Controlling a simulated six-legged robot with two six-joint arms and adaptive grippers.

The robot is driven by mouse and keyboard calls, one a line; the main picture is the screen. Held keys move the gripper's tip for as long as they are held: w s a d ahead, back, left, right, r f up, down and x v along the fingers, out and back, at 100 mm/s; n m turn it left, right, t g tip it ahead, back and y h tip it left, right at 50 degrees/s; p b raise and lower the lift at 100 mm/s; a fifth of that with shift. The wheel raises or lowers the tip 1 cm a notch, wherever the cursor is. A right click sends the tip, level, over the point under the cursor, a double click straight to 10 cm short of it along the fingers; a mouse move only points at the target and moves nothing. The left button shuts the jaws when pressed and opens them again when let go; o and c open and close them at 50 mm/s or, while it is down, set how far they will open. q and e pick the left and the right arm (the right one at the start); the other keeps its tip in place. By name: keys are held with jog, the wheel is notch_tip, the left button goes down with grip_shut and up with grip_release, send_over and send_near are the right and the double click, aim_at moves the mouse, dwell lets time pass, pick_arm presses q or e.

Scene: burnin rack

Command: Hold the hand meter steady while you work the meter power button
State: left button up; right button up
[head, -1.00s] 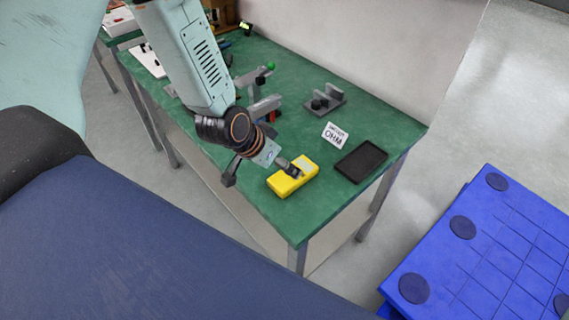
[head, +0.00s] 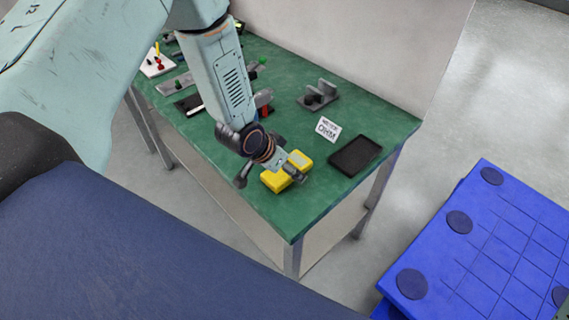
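The yellow hand meter (head: 275,181) lies on the green bench top near its front edge. My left gripper (head: 297,175) reaches down from the upper left and lies across the middle of the meter, with yellow showing on both sides of it. The fingers are small and dark here, so I cannot tell whether they are open, shut or gripping the meter. The meter's power button is not visible; the gripper covers part of the meter's face. My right gripper is not in view.
A black tray (head: 334,164) and a white sign reading OHM (head: 327,129) are right of the meter. A grey fixture (head: 320,96) stands behind. Several items are at the bench's far left. A blue pallet (head: 490,235) stands on the floor at right.

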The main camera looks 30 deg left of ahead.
pick_arm(q)
jog(key=shift+a+f, duration=0.1)
jog(key=shift+a, duration=0.05)
jog(key=shift+c, duration=0.2)
jog(key=shift+w+d, duration=0.1)
jog(key=shift+d, duration=0.35)
jog(key=c, duration=0.4)
jog(key=shift+a, duration=0.35)
jog(key=c, duration=0.5)
jog(key=shift+d, duration=0.2)
jog(key=c, duration=0.4)
jog(key=shift+c, duration=0.2)
jog(key=shift+s, duration=0.2)
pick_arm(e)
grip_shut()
pick_arm(q)
jog(key=shift+s+f, duration=0.1)
dwell(1.4)
